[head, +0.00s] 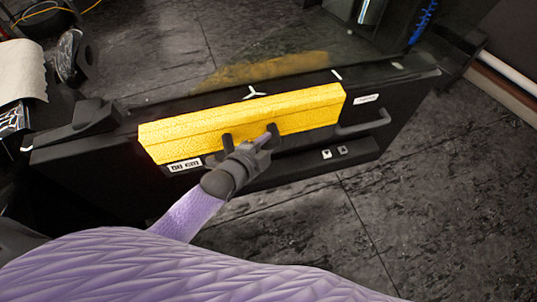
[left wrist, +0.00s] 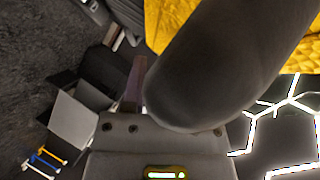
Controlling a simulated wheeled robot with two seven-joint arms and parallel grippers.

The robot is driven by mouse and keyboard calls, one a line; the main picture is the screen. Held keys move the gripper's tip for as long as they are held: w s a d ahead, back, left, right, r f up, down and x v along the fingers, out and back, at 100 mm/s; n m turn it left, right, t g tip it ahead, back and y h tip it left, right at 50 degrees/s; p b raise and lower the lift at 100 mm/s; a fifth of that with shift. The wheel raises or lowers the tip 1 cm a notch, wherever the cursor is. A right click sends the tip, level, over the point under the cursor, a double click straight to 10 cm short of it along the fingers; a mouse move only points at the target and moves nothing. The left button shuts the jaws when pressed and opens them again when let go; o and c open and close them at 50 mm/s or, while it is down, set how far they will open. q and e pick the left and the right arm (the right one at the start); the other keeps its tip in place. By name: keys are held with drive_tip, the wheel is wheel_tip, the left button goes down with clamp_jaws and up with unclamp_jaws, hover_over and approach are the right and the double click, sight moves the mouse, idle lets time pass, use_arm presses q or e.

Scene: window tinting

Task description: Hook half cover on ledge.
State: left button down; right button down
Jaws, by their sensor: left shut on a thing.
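The half cover (head: 310,108) is a yellow, textured strip lying along the upper part of a black door panel (head: 345,152) in the head view. It runs just below the window ledge (head: 390,76); whether its edge is hooked on the ledge I cannot tell. My left gripper (head: 250,136) is shut on the lower middle of the cover, with its two dark fingers against the yellow face. The yellow cover also shows in the left wrist view (left wrist: 170,20), partly hidden by a large grey finger. My right gripper is not in view.
Window glass behind the ledge mirrors the yellow cover. A door handle (head: 365,125) sticks out to the right of the cover. A white roll (head: 22,72) stands at the far left. In the left wrist view, an open box (left wrist: 85,115) is on the left. Dark tiled floor (head: 440,190) is clear at the right.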

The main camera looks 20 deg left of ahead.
use_arm(q)
drive_tip(key=shift+w+a+f+b, duration=0.35)
drive_tip(key=shift+w+f+b, duration=0.2)
drive_tip(key=shift+f+b, duration=0.2)
drive_tip(key=shift+w+a+f+b, duration=0.3)
drive_tip(key=shift+w+f+b, duration=0.3)
drive_tip(key=shift+b, duration=0.25)
drive_tip(key=shift+c, duration=1.6)
unclamp_jaws()
drive_tip(key=shift+s, duration=0.1)
drive_tip(key=p+v, duration=0.3)
drive_tip(key=v, duration=0.7)
drive_tip(key=shift+f, duration=0.1)
